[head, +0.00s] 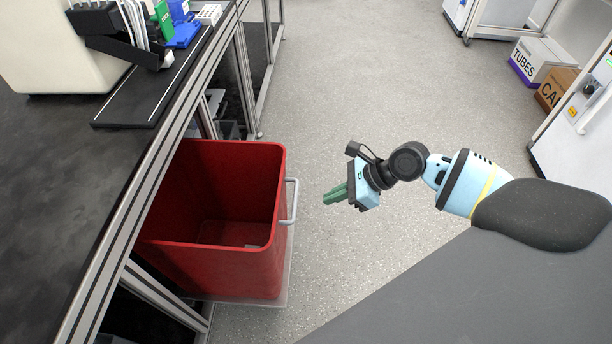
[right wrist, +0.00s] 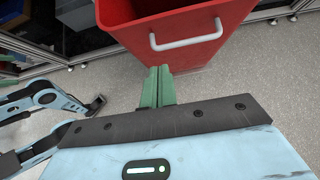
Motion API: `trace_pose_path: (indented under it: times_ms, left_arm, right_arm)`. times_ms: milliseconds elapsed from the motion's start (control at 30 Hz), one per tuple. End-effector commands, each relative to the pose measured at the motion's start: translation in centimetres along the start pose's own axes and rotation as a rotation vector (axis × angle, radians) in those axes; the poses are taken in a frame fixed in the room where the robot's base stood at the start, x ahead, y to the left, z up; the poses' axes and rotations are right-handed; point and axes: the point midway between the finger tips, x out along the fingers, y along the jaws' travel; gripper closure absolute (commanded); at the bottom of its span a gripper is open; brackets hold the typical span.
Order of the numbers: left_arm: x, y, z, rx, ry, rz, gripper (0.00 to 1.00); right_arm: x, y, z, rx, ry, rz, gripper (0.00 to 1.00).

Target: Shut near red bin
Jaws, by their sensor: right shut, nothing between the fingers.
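The red bin (head: 262,262) is an open-topped box on a pull-out base, standing out from under the dark bench at the left of the head view. A pale bar handle (head: 291,201) is on its right face; the handle also shows in the right wrist view (right wrist: 187,41), above my fingers. My right gripper (head: 335,194), with green fingers, is shut and empty. It is to the right of the handle, with a gap between them. In the right wrist view the fingers (right wrist: 157,87) point toward the bin's face. My left gripper is not in the head view.
The dark bench (head: 60,190) with metal frame legs runs along the left. Cardboard boxes (head: 540,62) and white equipment (head: 580,130) stand at the far right. The grey floor (head: 350,80) between them is clear.

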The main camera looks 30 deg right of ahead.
Motion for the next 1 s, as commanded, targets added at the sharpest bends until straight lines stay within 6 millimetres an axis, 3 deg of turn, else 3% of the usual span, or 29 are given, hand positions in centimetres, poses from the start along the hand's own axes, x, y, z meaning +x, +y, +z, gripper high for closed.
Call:
trace_pose_path:
  times_ms: [533,700,1000]
  left_arm:
    - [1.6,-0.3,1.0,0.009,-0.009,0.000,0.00]
    - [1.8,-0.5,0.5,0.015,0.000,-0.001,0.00]
    - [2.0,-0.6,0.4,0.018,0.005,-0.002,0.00]
  right_arm:
    - [9.6,0.1,-0.1,-0.001,-0.001,0.001,1.00]
    - [11.1,0.0,1.8,-0.005,-0.002,-0.001,1.00]
    - [12.2,0.1,2.8,-0.003,0.001,0.000,1.00]
